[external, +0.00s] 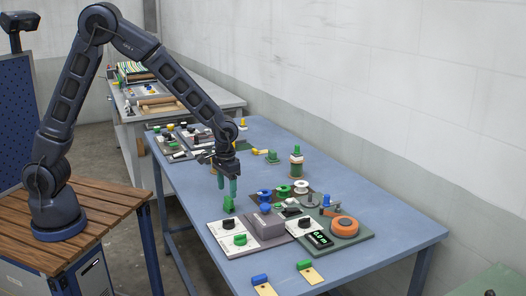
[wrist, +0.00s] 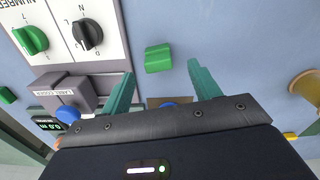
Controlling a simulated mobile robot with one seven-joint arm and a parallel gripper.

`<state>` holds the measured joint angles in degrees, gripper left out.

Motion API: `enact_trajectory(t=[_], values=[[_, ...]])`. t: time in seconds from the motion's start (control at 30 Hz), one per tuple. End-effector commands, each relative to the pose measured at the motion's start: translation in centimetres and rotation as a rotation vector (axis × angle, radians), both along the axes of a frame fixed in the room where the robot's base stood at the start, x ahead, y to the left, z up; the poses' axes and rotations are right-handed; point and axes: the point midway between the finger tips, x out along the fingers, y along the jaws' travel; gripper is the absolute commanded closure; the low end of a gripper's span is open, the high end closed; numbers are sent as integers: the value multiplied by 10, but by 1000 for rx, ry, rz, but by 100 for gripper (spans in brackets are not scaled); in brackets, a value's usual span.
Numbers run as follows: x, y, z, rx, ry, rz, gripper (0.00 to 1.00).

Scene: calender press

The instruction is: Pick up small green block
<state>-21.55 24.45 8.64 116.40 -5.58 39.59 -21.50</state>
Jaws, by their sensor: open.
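The small green block (external: 228,203) sits on the blue table near the left edge, just beside the panel with knobs. My gripper (external: 227,186) points down with its green fingers just above the block in the external view. In the wrist view the block (wrist: 158,58) appears between and slightly beyond the tips of the two teal fingers of my gripper (wrist: 161,72). The fingers are spread apart with nothing between them. The block looks free of both fingers.
A white panel with a green knob (wrist: 31,40) and a black knob (wrist: 88,34) lies left of the block in the wrist view. A grey box (external: 264,224), blue spools and an orange dial (external: 344,226) stand nearby. Bare blue table (external: 190,187) lies left of the block.

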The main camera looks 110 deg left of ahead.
Motion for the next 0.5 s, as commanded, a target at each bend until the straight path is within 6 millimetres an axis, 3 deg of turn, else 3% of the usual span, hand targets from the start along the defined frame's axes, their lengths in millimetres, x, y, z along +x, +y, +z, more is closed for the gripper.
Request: enact_trajectory(t=[0.5], values=[[3,1,-41,0,1,0,38]])
